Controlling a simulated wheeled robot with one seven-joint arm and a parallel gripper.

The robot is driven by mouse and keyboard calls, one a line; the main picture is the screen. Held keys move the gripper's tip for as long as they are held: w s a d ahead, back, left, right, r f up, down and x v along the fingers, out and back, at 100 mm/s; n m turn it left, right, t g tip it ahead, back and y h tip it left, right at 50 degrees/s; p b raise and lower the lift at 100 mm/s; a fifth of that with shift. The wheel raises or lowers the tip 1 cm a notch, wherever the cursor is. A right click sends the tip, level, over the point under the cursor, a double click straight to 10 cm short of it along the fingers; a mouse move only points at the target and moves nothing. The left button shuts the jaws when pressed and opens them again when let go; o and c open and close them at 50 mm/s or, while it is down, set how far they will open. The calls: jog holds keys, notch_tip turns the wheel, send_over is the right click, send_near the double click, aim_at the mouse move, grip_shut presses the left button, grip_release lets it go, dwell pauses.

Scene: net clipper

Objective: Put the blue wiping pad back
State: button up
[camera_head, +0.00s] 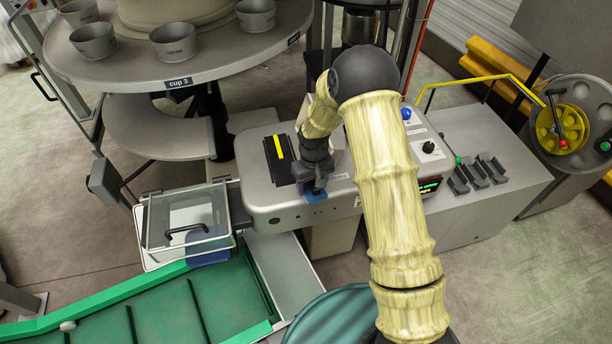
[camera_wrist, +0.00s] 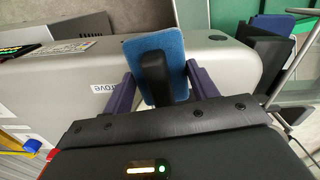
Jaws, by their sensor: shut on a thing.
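The blue wiping pad (camera_wrist: 172,45) has a black handle (camera_wrist: 155,72) and sits between the two fingers of my gripper (camera_wrist: 160,88) in the wrist view. My gripper is shut on it. In the head view my gripper (camera_head: 314,186) is at the front edge of the grey machine's top (camera_head: 262,208), and a small part of the blue pad (camera_head: 315,198) shows below the fingers. Whether the pad touches the machine I cannot tell. My arm and gripper hide part of the machine top.
A black plate with a yellow stripe (camera_head: 279,158) lies left of my gripper. A clear lidded box (camera_head: 185,222) stands farther left, above the green conveyor (camera_head: 170,310). A round table with cups (camera_head: 130,68) is behind. A control panel (camera_head: 428,150) is to the right.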

jog(key=s+d+f+m+b, duration=0.2)
jog(key=d+f, duration=0.3)
jog(key=d, duration=0.5)
jog(key=s+d+f+m+b, duration=0.2)
jog(key=d+f, duration=0.3)
jog(key=d, duration=0.5)
jog(key=shift+s+d+m, duration=0.2)
jog(key=shift+s+m, duration=0.2)
jog(key=shift+s, duration=0.25)
jog(key=shift+f, duration=0.1)
